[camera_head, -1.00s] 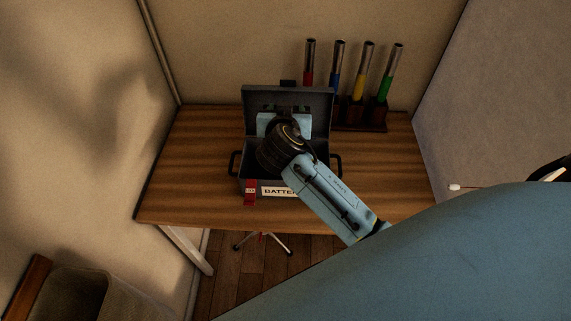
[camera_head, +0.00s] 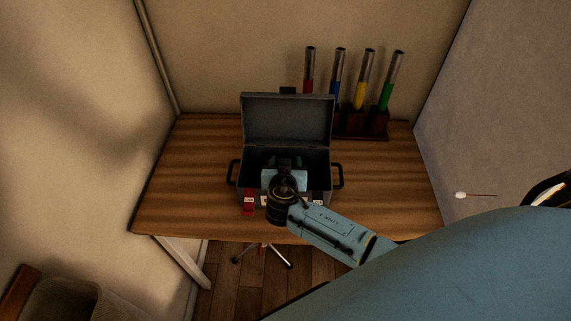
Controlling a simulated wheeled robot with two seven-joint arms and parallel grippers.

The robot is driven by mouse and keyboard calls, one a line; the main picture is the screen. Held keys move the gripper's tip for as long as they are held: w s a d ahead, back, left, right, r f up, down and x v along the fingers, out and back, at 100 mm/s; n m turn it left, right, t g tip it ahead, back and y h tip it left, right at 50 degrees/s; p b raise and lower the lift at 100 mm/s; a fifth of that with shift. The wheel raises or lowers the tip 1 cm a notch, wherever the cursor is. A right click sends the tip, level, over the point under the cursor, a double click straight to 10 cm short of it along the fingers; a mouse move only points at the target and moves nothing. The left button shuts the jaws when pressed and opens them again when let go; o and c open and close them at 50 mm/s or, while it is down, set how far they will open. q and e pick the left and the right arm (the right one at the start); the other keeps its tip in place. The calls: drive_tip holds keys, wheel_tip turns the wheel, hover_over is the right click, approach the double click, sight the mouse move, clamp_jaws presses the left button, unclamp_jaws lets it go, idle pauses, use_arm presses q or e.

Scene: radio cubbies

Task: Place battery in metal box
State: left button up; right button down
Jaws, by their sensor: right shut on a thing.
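The metal box (camera_head: 287,119) is a grey case on the wooden table, its lid raised at the back and its front lettering partly hidden by my right wrist. My right gripper (camera_head: 285,160) reaches in over the box's front edge, with its fingers over the open inside, pointing to the back. It is shut on a small dark thing, which I take to be the battery. My gripper and wrist hide most of it, and I cannot tell whether it touches the box floor. My left gripper is out of view.
A dark rack (camera_head: 362,126) with red, blue, yellow and green metal-topped tubes stands at the back right of the table (camera_head: 190,170). Walls close in the left, back and right. The tabletop is clear left and right of the box.

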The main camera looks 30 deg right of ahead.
idle(0.3)
drive_tip(key=shift+f, duration=0.15)
drive_tip(key=c, duration=0.5)
unclamp_jaws()
drive_tip(key=shift+s+a+r, duration=0.1)
drive_tip(key=shift+s+r, duration=0.05)
drive_tip(key=shift+r, duration=0.05)
drive_tip(key=v, duration=1.1)
drive_tip(key=shift+s+a+p, duration=0.15)
drive_tip(key=shift+s+p, duration=0.15)
drive_tip(key=shift+s, duration=0.05)
